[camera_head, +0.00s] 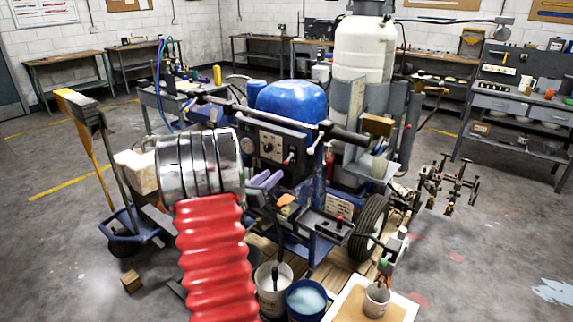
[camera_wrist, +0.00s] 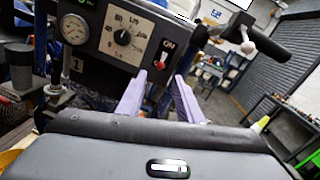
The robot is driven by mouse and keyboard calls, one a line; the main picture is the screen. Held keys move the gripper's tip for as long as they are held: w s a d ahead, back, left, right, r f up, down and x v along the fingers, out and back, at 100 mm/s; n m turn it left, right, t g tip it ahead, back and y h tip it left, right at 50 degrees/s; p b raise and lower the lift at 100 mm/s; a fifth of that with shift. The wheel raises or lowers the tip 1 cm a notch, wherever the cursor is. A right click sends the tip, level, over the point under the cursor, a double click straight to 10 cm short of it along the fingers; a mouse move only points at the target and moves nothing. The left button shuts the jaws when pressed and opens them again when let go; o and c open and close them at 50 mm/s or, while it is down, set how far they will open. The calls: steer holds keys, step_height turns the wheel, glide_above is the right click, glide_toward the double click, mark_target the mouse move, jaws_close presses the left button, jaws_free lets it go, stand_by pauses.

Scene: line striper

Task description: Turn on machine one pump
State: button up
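The striping machine's dark control panel (camera_head: 268,146) faces my arm in the head view. In the wrist view the panel (camera_wrist: 105,45) carries a number 1, a round gauge (camera_wrist: 74,29) and a large dial (camera_wrist: 122,37). A small switch (camera_wrist: 161,63) with a red part sits under an ON label at its right; its position is too small to tell. My gripper (camera_wrist: 159,80) has two lilac fingers spread apart with nothing between them. The fingertips are just below the switch in the picture; touching cannot be told. The head view shows my gripper (camera_head: 272,181) in front of the panel.
A black-gripped handlebar (camera_head: 345,134) runs above the panel. A blue rounded tank (camera_head: 292,101) and a tall white tank (camera_head: 362,52) stand behind. A white bucket (camera_head: 266,300) and a blue bucket (camera_head: 306,300) stand below.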

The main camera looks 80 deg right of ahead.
mark_target(286, 163)
steer(key=x, duration=1)
steer(key=shift+d, duration=0.15)
steer(key=shift+c, duration=0.2)
jaws_close()
